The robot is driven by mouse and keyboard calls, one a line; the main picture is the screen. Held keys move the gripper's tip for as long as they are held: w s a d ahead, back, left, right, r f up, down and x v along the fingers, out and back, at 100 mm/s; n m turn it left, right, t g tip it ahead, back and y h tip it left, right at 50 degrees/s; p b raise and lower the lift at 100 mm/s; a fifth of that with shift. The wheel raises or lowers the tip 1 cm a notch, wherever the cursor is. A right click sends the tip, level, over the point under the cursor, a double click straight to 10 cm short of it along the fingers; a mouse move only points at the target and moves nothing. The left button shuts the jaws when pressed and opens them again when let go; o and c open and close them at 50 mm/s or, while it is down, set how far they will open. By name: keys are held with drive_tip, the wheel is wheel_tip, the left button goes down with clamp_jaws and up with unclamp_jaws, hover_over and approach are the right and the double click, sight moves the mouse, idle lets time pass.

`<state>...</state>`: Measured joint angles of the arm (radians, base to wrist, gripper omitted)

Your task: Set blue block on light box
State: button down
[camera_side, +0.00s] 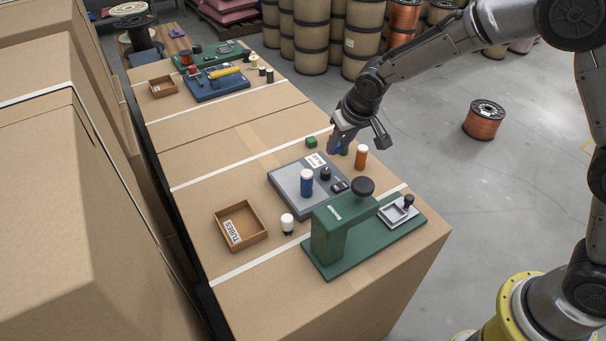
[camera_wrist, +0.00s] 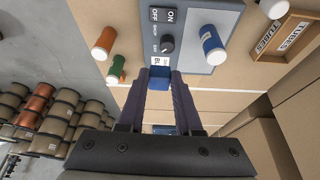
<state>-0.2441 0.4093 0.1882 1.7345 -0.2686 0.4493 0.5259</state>
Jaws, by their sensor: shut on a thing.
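My gripper (camera_side: 336,146) is shut on the blue block, a small block (camera_wrist: 160,76) held between the fingertips in the wrist view. In the side view the fingers mostly hide it. The light box (camera_side: 288,178) is a flat grey panel with a blue rim, a black knob and switches. It also shows in the wrist view (camera_wrist: 192,58). The gripper is at the box's far edge, beside the white label (camera_side: 316,160). I cannot tell whether the block touches the box. A blue tube with a white cap (camera_side: 307,184) stands on the panel.
An orange tube (camera_side: 361,157) and a green tube (camera_wrist: 116,70) stand beside the box. A green press (camera_side: 342,226), a white-capped item (camera_side: 287,223) and a brown tray marked TUBES (camera_side: 254,240) are nearer the camera.

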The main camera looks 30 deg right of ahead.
drive_tip(key=s+a+r, duration=0.3)
drive_tip(key=s+r, duration=0.1)
drive_tip(key=s, duration=0.3)
hover_over(293, 177)
drive_tip(key=s, duration=0.2)
drive_tip(key=shift+n, duration=0.4)
wheel_tip(293, 177, down, 10)
drive_tip(key=shift+d+r, duration=0.1)
drive_tip(key=shift+r, duration=0.15)
drive_tip(key=shift+w+f, duration=0.2)
drive_tip(key=shift+f, duration=1.55)
drive_tip(key=shift+f, duration=0.15)
drive_tip(key=c, duration=0.6)
unclamp_jaws()
